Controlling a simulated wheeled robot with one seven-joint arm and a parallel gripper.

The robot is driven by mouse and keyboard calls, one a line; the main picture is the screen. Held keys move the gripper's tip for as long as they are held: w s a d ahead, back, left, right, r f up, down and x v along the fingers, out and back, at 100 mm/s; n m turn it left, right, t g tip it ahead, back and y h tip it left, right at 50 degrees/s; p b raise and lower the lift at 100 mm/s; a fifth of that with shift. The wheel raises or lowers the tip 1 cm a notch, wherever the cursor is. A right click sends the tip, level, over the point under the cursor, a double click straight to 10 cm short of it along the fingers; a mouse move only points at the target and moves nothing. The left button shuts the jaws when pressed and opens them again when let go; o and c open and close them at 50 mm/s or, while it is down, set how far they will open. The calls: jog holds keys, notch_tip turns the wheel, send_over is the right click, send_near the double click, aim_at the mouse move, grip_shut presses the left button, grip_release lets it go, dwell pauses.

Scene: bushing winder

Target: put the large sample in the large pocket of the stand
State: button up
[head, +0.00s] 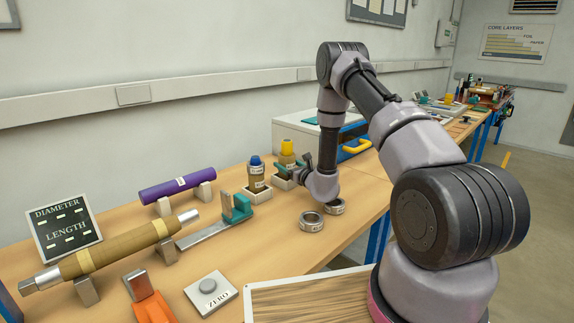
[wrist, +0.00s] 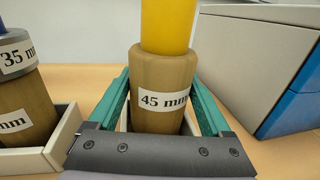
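The large sample (wrist: 160,85), a brown cylinder with a yellow top and a "45 mm" label, stands upright between my gripper's green fingers in the wrist view. My gripper (wrist: 160,100) looks shut on it, with the fingertips at its sides. In the head view, the large sample (head: 287,159) is over or in a pale pocket of the stand (head: 280,184); whether its base rests on the floor is hidden. To its left, the smaller blue-topped sample (head: 256,180) stands in another pale pocket (wrist: 62,140), with a grey "35 mm" ring (wrist: 14,54) around its upper part.
Two loose metal rings (head: 311,222) lie on the bench in front of the stand. A green-jawed caliper (head: 218,226) lies left of them. A white and blue case (wrist: 262,60) stands close on the right. A wound rod (head: 120,246) and purple roll (head: 178,185) rest farther left.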

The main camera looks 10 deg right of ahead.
jog(key=shift+o, duration=0.8)
jog(key=shift+s+f, duration=0.15)
jog(key=shift+f, duration=0.3)
jog(key=shift+r, duration=0.15)
